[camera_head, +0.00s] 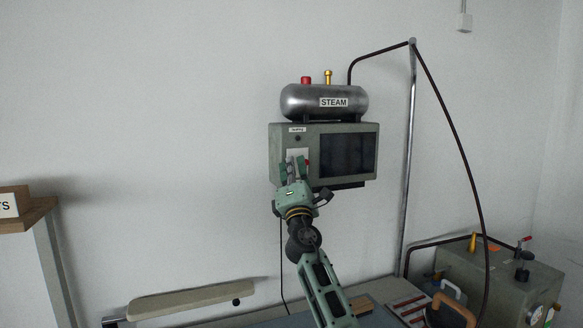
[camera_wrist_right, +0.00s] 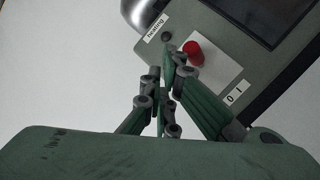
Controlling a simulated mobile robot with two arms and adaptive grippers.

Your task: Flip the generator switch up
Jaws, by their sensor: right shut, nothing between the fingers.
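The generator (camera_head: 275,150) is a grey-green box on the wall with a dark panel on its right half. Its red switch (camera_wrist_right: 193,52) sits on a white plate marked 0 and 1, under a "heating" label. In the head view only a bit of the red switch (camera_head: 307,162) shows beside my fingers. My right gripper (camera_head: 293,163) is shut and empty, in front of the white plate. In the right wrist view its fingertips (camera_wrist_right: 167,62) are close to the switch on its left; I cannot tell whether they touch it. My left gripper is not in view.
A steel tank (camera_head: 312,99) labelled STEAM tops the box, with a hose running to a tall metal pole (camera_head: 408,160). Below right are a green-grey machine (camera_head: 500,275) and an iron (camera_head: 450,311). A padded board (camera_head: 190,299) is at lower left. The wall left of the box is clear.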

